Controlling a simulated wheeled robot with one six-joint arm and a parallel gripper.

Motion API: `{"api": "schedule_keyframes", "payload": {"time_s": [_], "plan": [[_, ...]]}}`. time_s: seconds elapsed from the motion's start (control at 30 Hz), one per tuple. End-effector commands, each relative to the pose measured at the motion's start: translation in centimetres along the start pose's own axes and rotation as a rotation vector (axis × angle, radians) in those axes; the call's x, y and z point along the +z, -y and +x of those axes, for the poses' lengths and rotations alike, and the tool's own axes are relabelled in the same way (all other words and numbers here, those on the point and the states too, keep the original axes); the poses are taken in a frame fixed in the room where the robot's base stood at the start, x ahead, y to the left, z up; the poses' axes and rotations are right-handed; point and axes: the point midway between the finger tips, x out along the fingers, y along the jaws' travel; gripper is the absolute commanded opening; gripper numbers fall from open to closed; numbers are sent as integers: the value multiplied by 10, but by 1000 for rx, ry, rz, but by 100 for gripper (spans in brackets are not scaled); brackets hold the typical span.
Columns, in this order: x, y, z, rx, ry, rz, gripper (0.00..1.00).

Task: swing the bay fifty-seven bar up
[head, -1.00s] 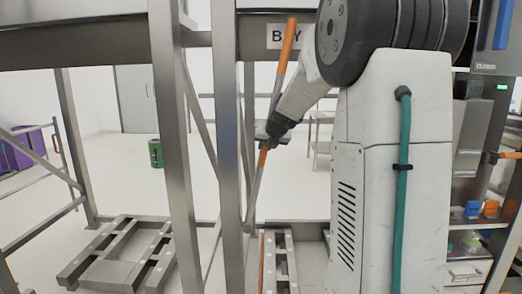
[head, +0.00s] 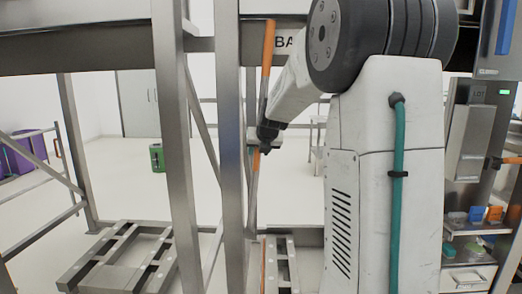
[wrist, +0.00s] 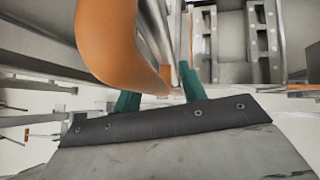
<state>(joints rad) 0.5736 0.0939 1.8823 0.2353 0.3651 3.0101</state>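The bar (head: 267,50) is a long grey rod with orange sections, and it stands almost upright beside a steel post, leaning slightly right at its top. Its upper orange end is near the top beam, beside a sign (head: 283,41) whose lettering is partly hidden by my arm. My gripper (head: 265,147) is at the bar's middle. In the wrist view its green fingers (wrist: 160,92) lie on both sides of the bar, whose orange part (wrist: 110,40) looms close; they look shut on it, though the contact itself is partly hidden.
Steel posts (head: 172,150) and a top beam (head: 80,48) frame the bay. Low slatted frames (head: 120,262) lie on the floor. A green bin (head: 157,157) stands behind. A cabinet with shelves (head: 470,140) is at the right.

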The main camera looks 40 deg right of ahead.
Motion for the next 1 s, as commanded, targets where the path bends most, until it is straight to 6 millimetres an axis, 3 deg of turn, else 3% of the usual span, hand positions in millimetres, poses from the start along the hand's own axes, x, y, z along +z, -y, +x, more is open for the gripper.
{"api": "schedule_keyframes", "payload": {"time_s": [0.37, 0.7, 1.0], "plan": [[3, 2, -7, -2, 7, 2, 41], [2, 2, -61, 3, 8, -1, 41], [1, 2, -79, 5, 3, -1, 41]]}}
